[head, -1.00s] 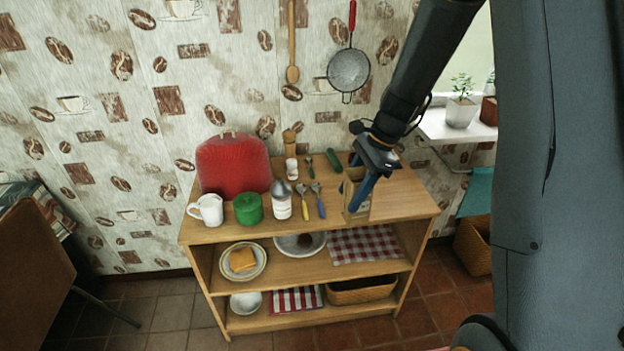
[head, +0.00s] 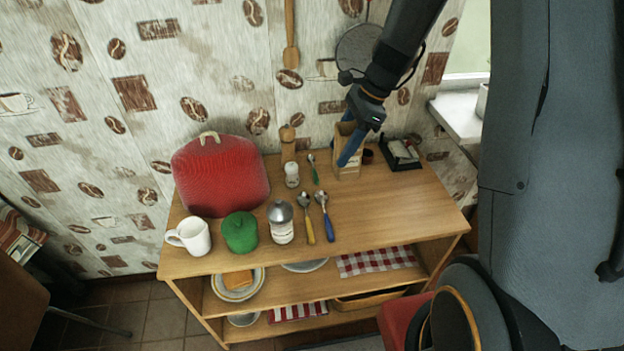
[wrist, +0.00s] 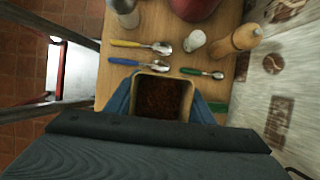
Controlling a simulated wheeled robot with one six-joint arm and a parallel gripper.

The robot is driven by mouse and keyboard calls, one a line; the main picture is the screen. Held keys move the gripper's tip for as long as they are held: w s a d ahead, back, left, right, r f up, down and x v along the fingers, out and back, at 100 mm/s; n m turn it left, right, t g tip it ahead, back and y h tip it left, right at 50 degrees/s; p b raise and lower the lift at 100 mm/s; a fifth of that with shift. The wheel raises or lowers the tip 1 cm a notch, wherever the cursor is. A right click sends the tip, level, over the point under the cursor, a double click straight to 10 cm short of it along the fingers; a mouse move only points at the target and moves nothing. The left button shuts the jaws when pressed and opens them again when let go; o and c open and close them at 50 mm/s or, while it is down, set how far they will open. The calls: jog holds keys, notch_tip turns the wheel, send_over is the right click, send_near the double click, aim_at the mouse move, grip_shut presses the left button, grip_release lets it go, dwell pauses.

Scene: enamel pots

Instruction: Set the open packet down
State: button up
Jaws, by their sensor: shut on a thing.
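The open packet (head: 349,172) is an upright tan box with an open top. In the wrist view the packet (wrist: 160,76) shows dark brown contents inside. My gripper (head: 349,150) is shut on it, with a blue finger on each side in the wrist view. The packet is over the back part of the wooden shelf top (head: 400,210), right of the green-handled spoon (head: 314,172). Its base looks close to the surface, but I cannot tell whether it touches.
Left of the packet are a pepper mill (head: 288,145), a white shaker (head: 292,176), spoons (head: 306,215), a metal-topped jar (head: 280,223), a green pot (head: 240,232), a white mug (head: 189,236) and a red cover (head: 220,175). A dark tray (head: 401,155) stands right. The front right is clear.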

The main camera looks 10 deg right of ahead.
aim_at(340, 174)
notch_tip(340, 174, down, 5)
jog(key=shift+w+d+f+p, duration=0.15)
jog(key=shift+f+p, duration=0.05)
jog(key=shift+p, duration=0.5)
jog(key=shift+f+p, duration=0.5)
jog(key=shift+f, duration=1.75)
jog(key=shift+f, duration=0.15)
jog(key=o, duration=1.3)
jog(key=shift+o, duration=0.2)
